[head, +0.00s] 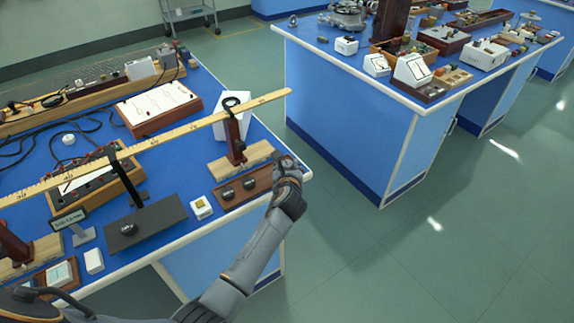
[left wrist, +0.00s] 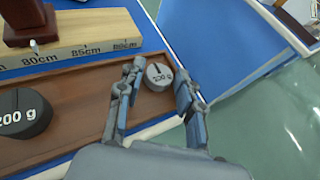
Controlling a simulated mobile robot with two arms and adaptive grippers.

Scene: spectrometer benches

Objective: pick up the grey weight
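The grey weight (left wrist: 158,77) is a small round slotted disc marked 200 g, at the right end of a brown wooden tray (left wrist: 75,100) in the left wrist view. My left gripper (left wrist: 156,84) is open, with one finger on each side of it; small gaps seem to show, and I cannot tell whether either finger touches it. In the head view my left gripper (head: 286,166) is at the tray's right end and hides the grey weight. A larger black weight (left wrist: 24,113), also marked 200 g, stands left in the tray. My right gripper is not in view.
Two dark weights (head: 249,184) show in the tray in the head view. Behind it a wooden block (head: 226,165) carries a stand under a long yellow ruler (head: 180,130). The blue bench's edge (head: 303,170) is close on the right, with open floor beyond.

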